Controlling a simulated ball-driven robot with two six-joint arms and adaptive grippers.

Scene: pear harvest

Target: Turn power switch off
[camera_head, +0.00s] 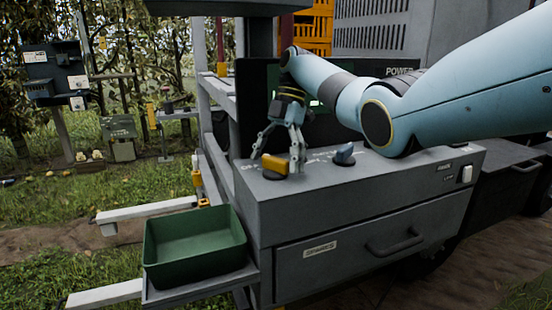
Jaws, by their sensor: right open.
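A grey control box has a sloped top panel (410,167) with white lettering. On it sit a yellow rotary knob (275,164) at the left and a dark blue-grey knob (344,154) to its right. A small white switch (466,174) is on the box's front face at the far right. My right gripper (278,156) reaches down from above, open, with its fingers on either side of the yellow knob. Whether the fingers touch the knob I cannot tell. Part of the panel lettering is hidden by the gripper and arm. My left gripper is out of view.
A green empty bin (195,272) sits on a shelf at the box's lower left. A drawer (375,250) with a handle is below the panel. A dark screen and grey posts stand behind. Grass lies to the left.

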